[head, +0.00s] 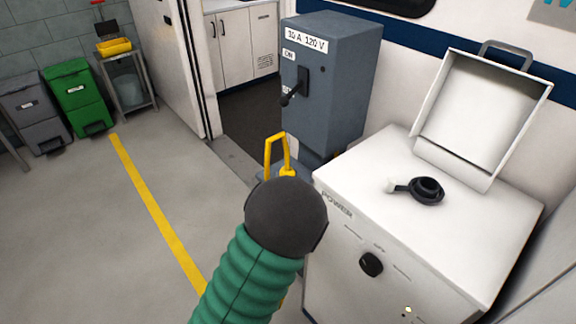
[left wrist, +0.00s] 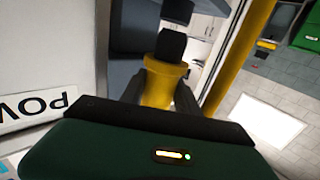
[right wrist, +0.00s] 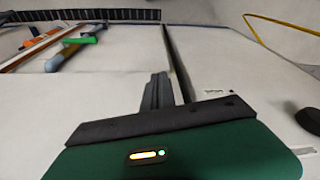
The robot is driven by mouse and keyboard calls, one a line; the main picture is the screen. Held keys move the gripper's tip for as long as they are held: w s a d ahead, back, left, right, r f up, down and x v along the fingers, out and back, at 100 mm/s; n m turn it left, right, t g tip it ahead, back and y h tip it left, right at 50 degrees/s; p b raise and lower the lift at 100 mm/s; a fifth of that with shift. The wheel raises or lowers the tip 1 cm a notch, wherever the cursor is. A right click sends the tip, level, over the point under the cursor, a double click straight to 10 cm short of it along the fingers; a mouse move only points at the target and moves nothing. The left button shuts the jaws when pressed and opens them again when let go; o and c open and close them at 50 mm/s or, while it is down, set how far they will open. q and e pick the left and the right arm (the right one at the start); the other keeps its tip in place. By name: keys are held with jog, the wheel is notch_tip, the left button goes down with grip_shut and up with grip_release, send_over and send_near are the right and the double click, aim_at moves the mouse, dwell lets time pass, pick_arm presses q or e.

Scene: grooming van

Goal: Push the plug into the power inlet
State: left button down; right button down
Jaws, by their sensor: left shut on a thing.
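The yellow plug with a black end (left wrist: 158,85) is between the dark fingers of my left gripper (left wrist: 160,92), which is shut on it. In the head view my dark wrist hides most of this gripper; a small yellow part of the plug (head: 288,172) shows above it. The black round power inlet (head: 428,188) is on top of the white power cabinet (head: 370,180), right of the plug and apart from it. My right gripper (right wrist: 157,88) shows only in its wrist view, its fingers together with nothing visible between them.
A white hinged lid (head: 487,105) stands open behind the inlet. A grey-blue switch box (head: 335,95) with a black lever stands behind the plug. A yellow bent bar (head: 268,155) is close to the left gripper. Open floor lies left.

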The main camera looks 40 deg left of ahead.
pick_arm(q)
jog(key=s+d+r+p, duration=0.2)
jog(key=s+r+p, duration=0.1)
jog(key=r+p, duration=0.3)
jog(key=shift+r, duration=0.75)
